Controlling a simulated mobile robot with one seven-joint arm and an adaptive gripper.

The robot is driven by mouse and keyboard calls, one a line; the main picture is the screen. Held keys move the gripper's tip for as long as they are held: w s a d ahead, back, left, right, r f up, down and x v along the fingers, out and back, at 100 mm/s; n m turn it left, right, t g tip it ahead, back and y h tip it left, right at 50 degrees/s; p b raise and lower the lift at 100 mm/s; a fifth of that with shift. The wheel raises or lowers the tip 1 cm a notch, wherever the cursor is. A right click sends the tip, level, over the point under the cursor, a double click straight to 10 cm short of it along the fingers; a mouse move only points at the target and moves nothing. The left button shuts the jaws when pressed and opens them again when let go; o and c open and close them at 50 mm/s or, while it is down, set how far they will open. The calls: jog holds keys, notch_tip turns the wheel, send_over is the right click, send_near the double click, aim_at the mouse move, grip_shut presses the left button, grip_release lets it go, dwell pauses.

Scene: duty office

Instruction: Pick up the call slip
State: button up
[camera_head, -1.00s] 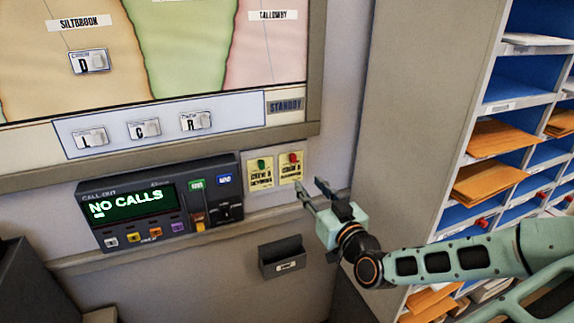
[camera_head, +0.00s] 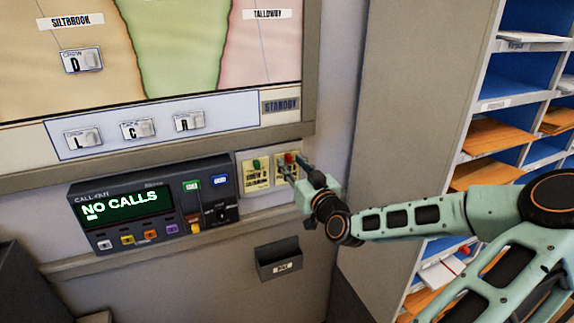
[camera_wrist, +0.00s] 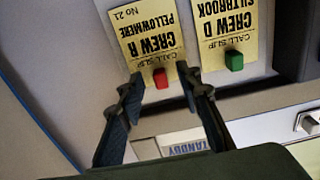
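Two yellow call slips hang side by side on the wall panel. The wrist view, upside down, shows one slip reading "CREW R PELLOWMERE No 21" (camera_wrist: 148,32) with a red peg (camera_wrist: 161,78) at its edge. The other slip reads "CREW D SILTBROOK" (camera_wrist: 227,30) and has a green peg (camera_wrist: 234,60). My gripper (camera_wrist: 160,75) is open, one finger on each side of the red peg, the tips near the slip's edge. I cannot tell whether either finger touches it. In the head view my gripper (camera_head: 284,164) partly covers the red-peg slip (camera_head: 291,158).
A call-out console (camera_head: 150,205) showing "NO CALLS" is mounted left of the slips. A small dark wall bin (camera_head: 279,262) hangs below. A map board with crew tags (camera_head: 135,130) is above. Pigeonhole shelves with orange envelopes (camera_head: 497,136) stand right, beside a grey cabinet side (camera_head: 400,90).

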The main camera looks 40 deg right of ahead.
jog(key=shift+w, duration=0.35)
jog(key=shift+d, duration=0.1)
grip_shut()
jog(key=shift+s, duration=0.1)
jog(key=shift+s+r, duration=0.35)
jog(key=shift+r, duration=0.05)
jog(key=s+a+r+b, duration=0.3)
jog(key=s+r+b, duration=0.2)
jog(key=s, duration=0.7)
notch_tip(320, 180, up, 2)
jog(key=shift+s+a+r+b, duration=0.1)
jog(key=shift+s+a+b, duration=0.05)
jog(key=shift+s+b, duration=0.25)
